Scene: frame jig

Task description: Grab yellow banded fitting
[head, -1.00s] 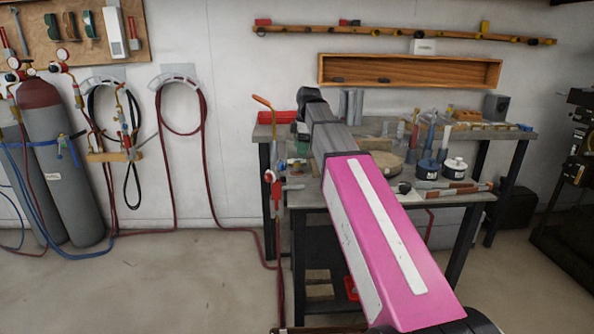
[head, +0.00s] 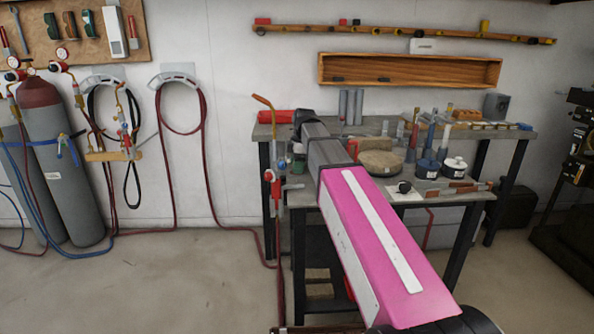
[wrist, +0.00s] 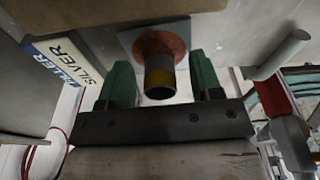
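In the wrist view, the yellow banded fitting (wrist: 160,72) is a short dark pipe with a dull yellow band. It rises from an orange-brown round collar on a pale square plate (wrist: 126,40). My gripper (wrist: 163,78) is open, with one green finger on each side of the fitting and a visible gap at both sides. The fitting's open end faces my gripper's palm. In the head view, my arm reaches over the left part of the workbench (head: 445,194). I cannot make out the fitting there.
A box lettered "SILVER" (wrist: 62,62) lies left of the fingers in the wrist view. A grey cylinder (wrist: 283,53) is at the right. On the bench are tan round pads (head: 380,163), grey tubes (head: 351,106) and small pots (head: 454,167). A hooked torch (head: 266,104) stands at the left edge.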

